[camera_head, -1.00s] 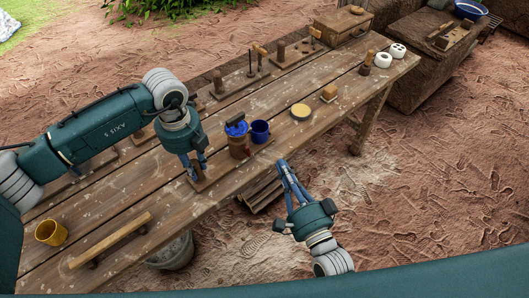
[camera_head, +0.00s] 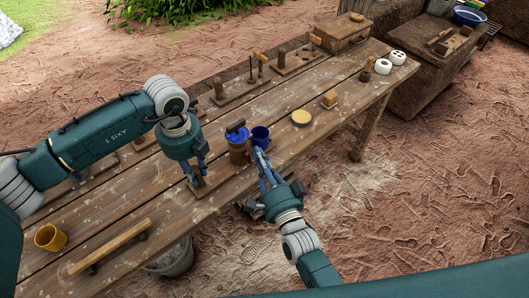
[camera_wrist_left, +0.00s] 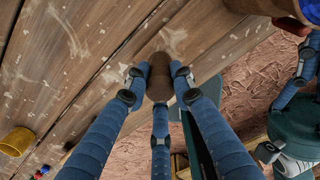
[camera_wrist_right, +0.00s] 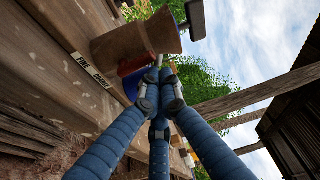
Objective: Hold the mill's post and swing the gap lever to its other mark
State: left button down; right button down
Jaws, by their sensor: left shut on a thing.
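The mill (camera_head: 238,152) stands at the table's front edge, a brown body with a blue top and dark crank. My left gripper (camera_head: 197,174) is shut on a brown post (camera_wrist_left: 159,76) left of the mill. My right gripper (camera_head: 259,155) is by the table edge, just right of the mill's lower part. In the right wrist view its fingertips (camera_wrist_right: 160,82) are close together below the mill (camera_wrist_right: 135,42). A red part (camera_wrist_right: 130,65) and a thin metal piece (camera_wrist_right: 158,61) show by the fingertips. I cannot tell whether they grip the lever. A FINE/COARSE label (camera_wrist_right: 92,70) is on the table edge.
A round yellow-topped piece (camera_head: 301,118) and a wooden block (camera_head: 329,99) lie further right. A yellow cup (camera_head: 50,238) and a wooden bar (camera_head: 110,246) are at the near left.

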jog(key=shift+s+a+r+n+t+y, duration=0.1)
jog(key=shift+a+n+t+y, duration=0.1)
jog(key=shift+n, duration=0.4)
jog(key=shift+s+a+n+t+y, duration=0.1)
jog(key=shift+a+n, duration=0.05)
jog(key=shift+n, duration=0.45)
